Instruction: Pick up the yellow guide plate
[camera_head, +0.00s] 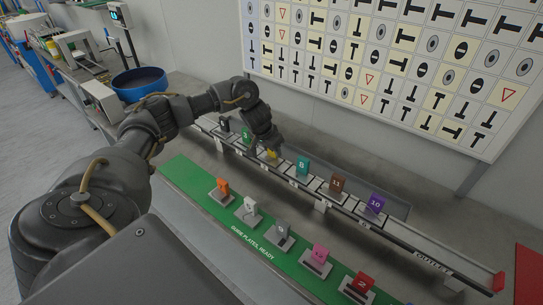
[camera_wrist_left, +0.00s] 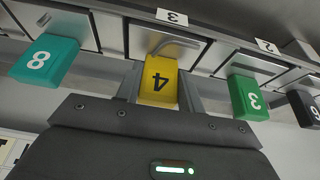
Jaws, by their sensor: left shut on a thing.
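The yellow guide plate (camera_head: 272,155) stands in the rear row of plates on the rail, partly hidden by my left gripper in the head view. In the left wrist view the yellow plate (camera_wrist_left: 159,80) bears the number 4 and sits between the two fingers. My left gripper (camera_head: 270,147) reaches down from above and is shut on the yellow plate. The fingers (camera_wrist_left: 160,88) touch its sides. The plate is close to its slot; I cannot tell whether it is still seated. My right gripper is not in view.
Beside the yellow plate stand a green plate (camera_head: 246,135) and a teal plate (camera_head: 303,165), with brown (camera_head: 337,184) and purple (camera_head: 375,204) plates farther right. A green strip (camera_head: 190,177) holding several plates lies in front. A symbol board (camera_head: 400,70) stands behind.

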